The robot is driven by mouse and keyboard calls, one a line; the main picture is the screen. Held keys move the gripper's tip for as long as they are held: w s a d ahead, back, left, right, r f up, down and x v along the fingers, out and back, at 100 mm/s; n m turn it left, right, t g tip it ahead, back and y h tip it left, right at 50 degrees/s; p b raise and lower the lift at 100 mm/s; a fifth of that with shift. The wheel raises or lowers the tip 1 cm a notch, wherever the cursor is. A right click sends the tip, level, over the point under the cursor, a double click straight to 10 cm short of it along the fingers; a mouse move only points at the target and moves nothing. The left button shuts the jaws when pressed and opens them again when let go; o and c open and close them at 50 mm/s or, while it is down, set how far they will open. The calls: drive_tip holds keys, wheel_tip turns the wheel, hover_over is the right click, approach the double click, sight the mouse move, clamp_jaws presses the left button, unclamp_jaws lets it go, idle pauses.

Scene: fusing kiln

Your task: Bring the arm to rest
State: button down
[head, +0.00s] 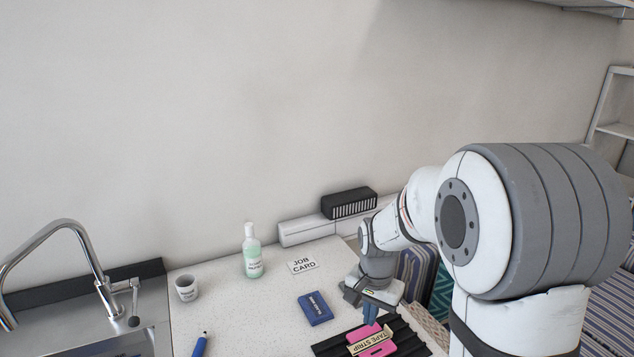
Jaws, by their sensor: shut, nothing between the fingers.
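My arm reaches in from the right in the head view, bent down toward the counter's right end. My gripper (370,312) points down above a black ribbed tray (410,333) and is shut with nothing in it. A pink item (378,350) with a tape strip label (370,338) lies on the tray just below the fingers. I cannot tell whether the fingertips touch it.
On the speckled counter (235,316) are a blue box (315,308), a job card (302,264), a green bottle (251,255), a white cup (186,288) and a blue marker (200,345). A sink with a tap (75,240) is left. A black vented box (349,203) stands behind.

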drive_tip(key=s+r+n+t, duration=0.1)
drive_tip(key=s+r+n, duration=0.2)
drive_tip(key=s, duration=0.6)
drive_tip(key=s+r+n+t, duration=0.2)
drive_tip(key=s+r+n, duration=0.2)
drive_tip(key=s+r, duration=0.4)
drive_tip(key=shift+s+d, duration=0.4)
drive_tip(key=shift+d, duration=0.05)
drive_tip(key=shift+r, duration=0.15)
